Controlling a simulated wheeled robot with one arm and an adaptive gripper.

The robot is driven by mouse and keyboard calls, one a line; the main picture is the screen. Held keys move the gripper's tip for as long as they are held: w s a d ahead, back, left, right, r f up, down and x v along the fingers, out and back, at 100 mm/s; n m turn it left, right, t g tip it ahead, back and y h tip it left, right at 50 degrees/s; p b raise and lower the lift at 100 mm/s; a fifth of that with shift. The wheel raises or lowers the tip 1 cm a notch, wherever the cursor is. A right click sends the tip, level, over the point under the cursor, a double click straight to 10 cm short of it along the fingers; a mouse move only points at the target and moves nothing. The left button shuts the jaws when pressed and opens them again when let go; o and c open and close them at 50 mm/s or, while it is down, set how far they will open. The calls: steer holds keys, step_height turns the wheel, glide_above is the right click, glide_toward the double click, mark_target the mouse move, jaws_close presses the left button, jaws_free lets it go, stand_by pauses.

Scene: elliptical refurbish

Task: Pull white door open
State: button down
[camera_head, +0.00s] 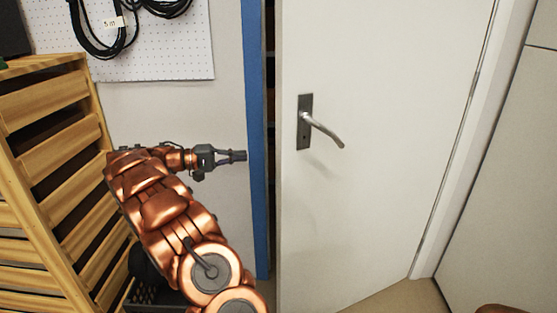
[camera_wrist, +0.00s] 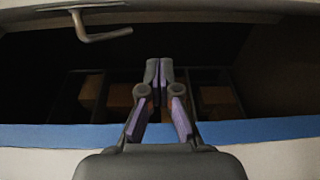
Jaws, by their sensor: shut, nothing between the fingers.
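The white door (camera_head: 390,180) stands slightly ajar in the head view, with a dark gap along its left edge. Its silver lever handle (camera_head: 324,129) sits on a dark plate near that edge. My gripper (camera_head: 244,156) is shut and empty, left of the gap, beside the blue door frame (camera_head: 256,120). It is apart from the handle. In the wrist view my gripper (camera_wrist: 159,64) points at the dark opening past the blue frame (camera_wrist: 60,136). A lever handle (camera_wrist: 95,27) shows at the upper left there, on a pale edge.
A wooden slatted crate (camera_head: 50,150) stands at the left, close to my arm. A pegboard (camera_head: 160,45) with black cables hangs on the wall. Brown boxes (camera_wrist: 215,98) show dimly inside the opening. Some floor (camera_head: 395,297) is clear below the door.

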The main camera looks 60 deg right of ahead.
mark_target(278, 159)
steer(key=shift+d, duration=0.4)
steer(key=shift+m, duration=0.3)
steer(key=shift+s+d+r+b, duration=0.15)
steer(key=shift+s+d+b, duration=0.2)
steer(key=shift+s+b, duration=0.1)
steer(key=shift+s+d, duration=0.2)
steer(key=shift+s, duration=0.05)
steer(key=shift+s+d+f+b, duration=0.1)
steer(key=shift+s+d+b, duration=0.35)
steer(key=shift+s, duration=1.15)
steer(key=shift+s+d+f+b, duration=0.1)
steer(key=shift+s+d+b, duration=0.35)
steer(key=shift+s, duration=1.15)
steer(key=shift+s+d+b, duration=0.15)
steer(key=shift+s+b, duration=0.5)
steer(key=shift+s, duration=0.95)
